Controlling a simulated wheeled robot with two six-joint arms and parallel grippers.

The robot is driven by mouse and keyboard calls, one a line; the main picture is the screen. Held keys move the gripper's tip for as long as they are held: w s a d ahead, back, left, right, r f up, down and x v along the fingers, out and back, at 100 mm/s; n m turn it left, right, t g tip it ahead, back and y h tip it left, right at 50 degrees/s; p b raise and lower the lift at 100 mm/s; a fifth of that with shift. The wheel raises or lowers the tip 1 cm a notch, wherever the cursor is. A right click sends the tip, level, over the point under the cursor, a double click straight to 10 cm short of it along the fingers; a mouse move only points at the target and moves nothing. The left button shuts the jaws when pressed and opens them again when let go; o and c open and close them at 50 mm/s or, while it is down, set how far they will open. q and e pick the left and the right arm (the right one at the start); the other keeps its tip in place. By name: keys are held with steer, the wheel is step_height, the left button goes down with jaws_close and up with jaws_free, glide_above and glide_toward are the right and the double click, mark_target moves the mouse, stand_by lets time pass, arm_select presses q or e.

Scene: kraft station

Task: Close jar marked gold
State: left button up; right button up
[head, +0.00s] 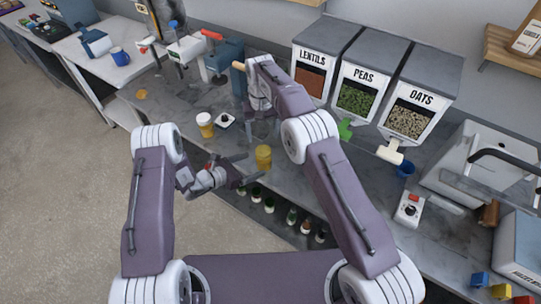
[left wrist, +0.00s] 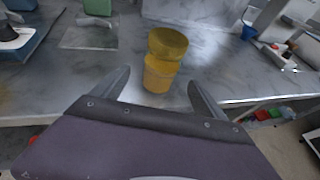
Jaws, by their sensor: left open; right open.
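A gold-yellow jar (head: 264,157) stands on the grey marble counter near its front edge. In the left wrist view the jar (left wrist: 158,76) shows a darker, wider gold lid-like piece (left wrist: 168,43) above it, offset a little right. I cannot tell whether this piece sits on the jar. My left gripper (head: 245,170) is open and empty, pointing at the jar from the left. In the left wrist view its fingertips (left wrist: 158,82) lie either side of the jar's lower part, apart from it. My right gripper (head: 263,126) is open above and behind the jar, partly hidden by its arm.
A yellow cup with a white top (head: 205,125) and a small white scale-like plate (head: 225,120) stand left of the jar. Lentils, peas and oats dispensers (head: 360,85) line the back. Several small bottles (head: 270,205) sit below the counter's front edge.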

mark_target(268, 159)
arm_select(q)
steer(key=shift+w+f, duration=0.15)
arm_select(e)
steer(key=shift+w+f, duration=0.15)
steer(key=shift+w, duration=0.1)
arm_select(q)
steer(key=shift+d, duration=0.2)
arm_select(e)
steer(key=shift+s, duration=0.1)
arm_select(q)
steer(key=x, duration=0.8)
steer(key=shift+w+d+f, duration=0.1)
steer(key=shift+d+f, duration=0.05)
steer(key=shift+d, duration=0.1)
arm_select(e)
steer(key=shift+s, duration=0.1)
arm_select(q)
jaws_close()
arm_select(e)
steer(key=n, duration=0.4)
steer(key=shift+n, duration=0.4)
steer(key=n, duration=0.2)
steer(key=shift+n, duration=0.4)
steer(key=n, duration=0.6)
